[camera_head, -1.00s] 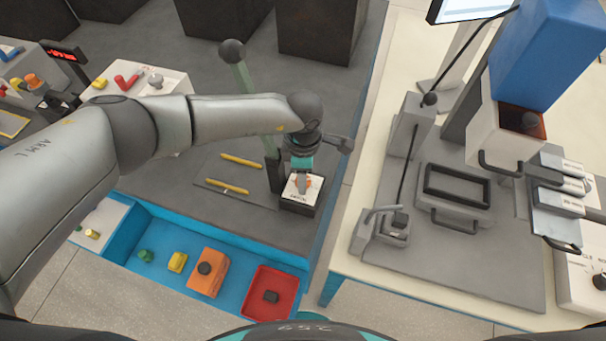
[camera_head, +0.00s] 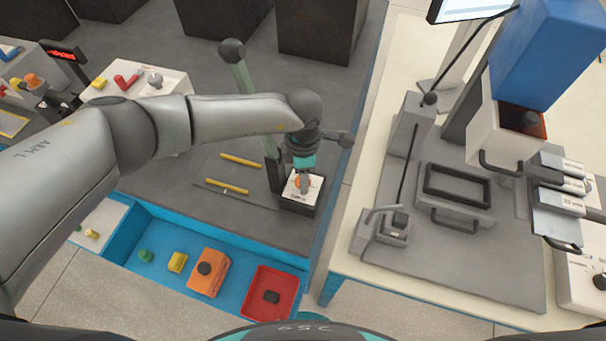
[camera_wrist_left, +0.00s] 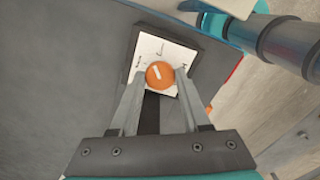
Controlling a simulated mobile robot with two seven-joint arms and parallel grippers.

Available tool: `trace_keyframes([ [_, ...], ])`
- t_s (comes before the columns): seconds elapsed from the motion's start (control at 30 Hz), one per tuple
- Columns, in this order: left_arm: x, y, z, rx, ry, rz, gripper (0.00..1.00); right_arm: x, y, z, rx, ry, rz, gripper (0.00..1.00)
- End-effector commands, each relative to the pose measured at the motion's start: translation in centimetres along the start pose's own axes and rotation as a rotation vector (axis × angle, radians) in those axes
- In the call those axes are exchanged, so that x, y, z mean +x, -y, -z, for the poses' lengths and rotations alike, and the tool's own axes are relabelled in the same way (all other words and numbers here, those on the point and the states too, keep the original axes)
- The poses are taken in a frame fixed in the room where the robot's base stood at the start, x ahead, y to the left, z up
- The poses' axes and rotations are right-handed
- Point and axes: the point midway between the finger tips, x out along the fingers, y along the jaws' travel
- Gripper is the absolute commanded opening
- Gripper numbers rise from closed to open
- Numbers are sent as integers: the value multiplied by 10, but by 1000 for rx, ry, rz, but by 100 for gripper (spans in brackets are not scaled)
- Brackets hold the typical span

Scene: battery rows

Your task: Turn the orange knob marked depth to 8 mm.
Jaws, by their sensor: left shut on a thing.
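The orange knob (camera_wrist_left: 159,75) sits on a white dial plate (camera_wrist_left: 150,48) in a dark square housing. It has a white pointer mark on its face. The scale lettering on the plate is too small to read. In the head view the knob (camera_head: 297,181) is partly hidden behind my left gripper (camera_head: 304,185), on the white plate of the dark box (camera_head: 300,206). My left gripper (camera_wrist_left: 157,76) points down over the dial, its two fingers on either side of the knob, shut on it. My right gripper is not in view.
A green lever with a dark ball (camera_head: 232,51) stands just behind the dial box. Two yellow rods (camera_head: 240,160) lie on the grey bench to the left. A blue tray (camera_head: 130,254) with small parts and a red bin (camera_head: 286,281) is in front.

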Motion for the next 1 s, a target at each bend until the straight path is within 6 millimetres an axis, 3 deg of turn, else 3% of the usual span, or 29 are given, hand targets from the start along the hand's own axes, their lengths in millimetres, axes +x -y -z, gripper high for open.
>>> trace_keyframes([
  [0.6,-1,0,0,-564,0,0,0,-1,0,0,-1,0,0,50],
  [1.0,-1,0,0,-815,0,-1,0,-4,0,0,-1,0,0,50],
])
